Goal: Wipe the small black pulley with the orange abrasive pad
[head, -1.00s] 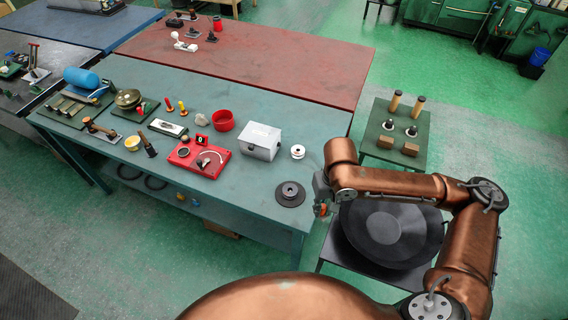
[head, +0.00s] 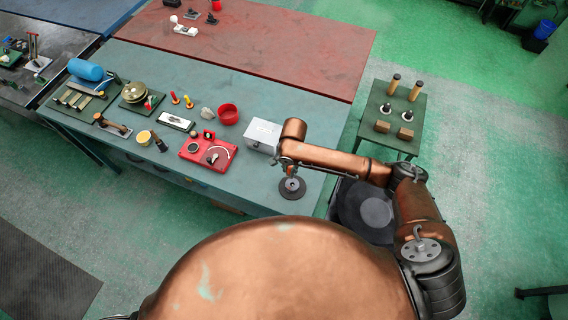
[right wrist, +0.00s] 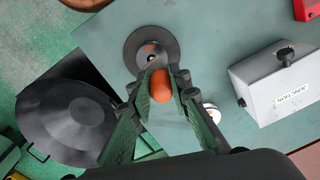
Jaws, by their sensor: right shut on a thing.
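The small black pulley (head: 292,188) lies flat on the teal table near its front right corner. It also shows at the top of the right wrist view (right wrist: 133,50). My right gripper (head: 290,168) is just above the pulley's far side. In the right wrist view my right gripper (right wrist: 160,88) is shut on the orange abrasive pad (right wrist: 160,86), whose rounded orange end shows between the fingers. The pad's tip appears close to the pulley's hub; I cannot tell whether they touch. My left gripper is not in view.
A grey junction box (head: 262,135) stands behind the gripper, with a red box (head: 208,150) to its left. A white spool (right wrist: 212,112) is partly hidden. The table's front edge is close to the pulley.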

